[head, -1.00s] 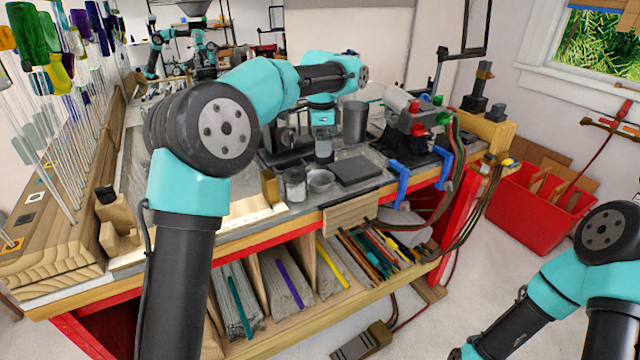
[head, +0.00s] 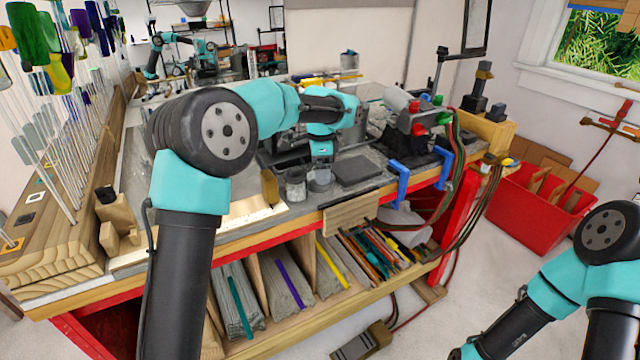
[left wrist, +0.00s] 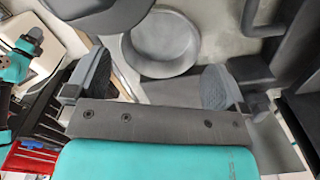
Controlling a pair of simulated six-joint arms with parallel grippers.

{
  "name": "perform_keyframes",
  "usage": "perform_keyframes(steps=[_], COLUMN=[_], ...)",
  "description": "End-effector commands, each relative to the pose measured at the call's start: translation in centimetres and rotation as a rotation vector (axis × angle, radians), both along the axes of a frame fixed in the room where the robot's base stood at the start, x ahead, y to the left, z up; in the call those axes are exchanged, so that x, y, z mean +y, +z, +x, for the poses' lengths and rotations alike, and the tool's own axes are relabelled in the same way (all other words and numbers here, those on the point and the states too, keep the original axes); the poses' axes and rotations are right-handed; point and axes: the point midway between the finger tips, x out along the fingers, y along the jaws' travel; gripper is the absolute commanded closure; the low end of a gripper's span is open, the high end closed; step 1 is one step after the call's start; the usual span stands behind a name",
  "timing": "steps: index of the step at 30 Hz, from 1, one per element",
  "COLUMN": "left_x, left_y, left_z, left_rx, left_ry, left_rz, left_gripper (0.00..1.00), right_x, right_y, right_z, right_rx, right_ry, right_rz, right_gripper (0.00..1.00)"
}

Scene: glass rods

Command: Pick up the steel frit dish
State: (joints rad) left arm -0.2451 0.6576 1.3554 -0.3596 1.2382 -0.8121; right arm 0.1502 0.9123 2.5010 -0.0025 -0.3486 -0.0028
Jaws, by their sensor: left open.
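The steel frit dish (head: 319,183) is a small round grey dish on the bench, near its front edge. In the left wrist view the dish (left wrist: 160,45) shows its round rim and lies just beyond the gap between my fingers. My left gripper (head: 320,164) is low over the dish, pointing down. In the left wrist view the left gripper (left wrist: 157,85) is open, one finger to each side, with nothing between the pads. Contact with the dish cannot be made out. Only part of my right arm shows at the lower right; its gripper is out of view.
A grey jar (head: 296,185) stands close to the left of the dish. A dark flat slab (head: 356,171) lies to its right. Blue clamps (head: 402,180) hold the bench edge further right. Glass rods (head: 50,150) stand upright in a wooden rack at the left.

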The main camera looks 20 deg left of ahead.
Motion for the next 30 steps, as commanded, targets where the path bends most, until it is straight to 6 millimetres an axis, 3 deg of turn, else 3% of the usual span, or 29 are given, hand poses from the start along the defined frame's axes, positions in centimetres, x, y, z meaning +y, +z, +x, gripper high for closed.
perform_keyframes(steps=[9,24,30], left_x=[0.2,0.1,0.1], left_y=[-3.8,-4.1,-4.1], left_z=[0.0,0.0,0.0], left_rx=[0.000,0.000,0.000], left_ry=[-0.001,0.000,0.000], left_rz=[0.001,0.000,0.000], left_gripper=[0.00,0.00,0.17], right_x=[0.0,0.0,0.0], right_y=[0.0,0.0,0.0], right_z=[0.0,0.0,0.0], right_rx=[0.000,0.000,0.000], right_ry=[0.000,0.000,0.000], right_rz=[0.000,0.000,0.000], right_gripper=[0.57,0.57,0.57])
